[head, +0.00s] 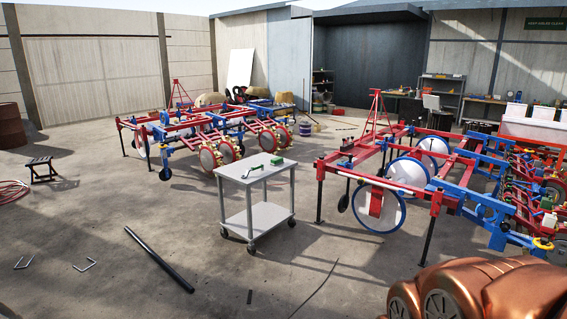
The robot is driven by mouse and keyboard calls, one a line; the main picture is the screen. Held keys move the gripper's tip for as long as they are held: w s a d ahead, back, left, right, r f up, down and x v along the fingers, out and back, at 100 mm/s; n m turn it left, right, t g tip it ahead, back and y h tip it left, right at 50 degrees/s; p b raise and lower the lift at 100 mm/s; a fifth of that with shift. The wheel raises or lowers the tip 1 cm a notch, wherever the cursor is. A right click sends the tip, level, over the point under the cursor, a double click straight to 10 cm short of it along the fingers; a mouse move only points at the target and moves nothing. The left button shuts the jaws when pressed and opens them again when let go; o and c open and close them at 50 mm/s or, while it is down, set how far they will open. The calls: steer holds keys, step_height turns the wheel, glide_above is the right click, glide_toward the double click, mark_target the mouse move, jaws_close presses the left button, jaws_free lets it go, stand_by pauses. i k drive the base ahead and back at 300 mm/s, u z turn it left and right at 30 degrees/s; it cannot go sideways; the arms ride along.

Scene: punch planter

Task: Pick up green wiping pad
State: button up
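A small green block (277,160), which looks like the green wiping pad, lies on the top shelf of a grey wheeled cart (232,172) near the middle of the head view. It is towards the back of the cart top. A small tool with green on it (251,171) lies to its left, apart from it. Both are too small to see in detail. My gripper is not in view.
Red and blue farm machines stand behind the cart (190,130) and to its right (385,180). A long dark bar (158,258) and bent metal rods (85,265) lie on the floor. Concrete in front of the cart is mostly clear.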

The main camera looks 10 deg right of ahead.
mark_target(278, 161)
steer(key=z, duration=0.4)
steer(key=i, duration=2)
steer(key=z, duration=0.15)
steer(key=i, duration=1.95)
steer(key=u, duration=1.2)
steer(key=i, duration=1.8)
steer(key=u, duration=0.85)
